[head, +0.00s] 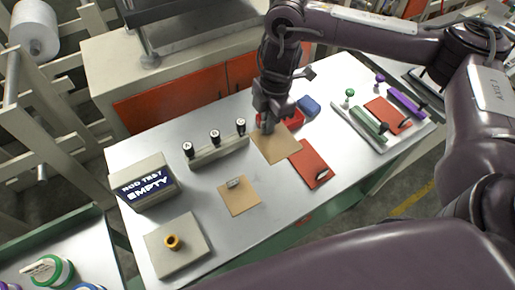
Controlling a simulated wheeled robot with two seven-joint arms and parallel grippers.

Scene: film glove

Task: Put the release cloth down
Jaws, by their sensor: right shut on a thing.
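My right gripper (267,125) reaches down over the middle of the metal table and is shut on the far edge of a flat tan square sheet, which I take to be the release cloth (277,148). The cloth lies level, at or just above the tabletop; I cannot tell if it touches. Its near right edge meets a red-orange sheet (310,168). The gripper hides the cloth's far edge. My left gripper is not in view.
A second tan square (238,203) with a small metal block lies nearer. A rack with black knobs (218,151), a "ROD TEST EMPTY" box (146,184) and a plate with a yellow ring (178,256) stand left. A red dish, a blue item (309,106) and a tray (378,143) are right.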

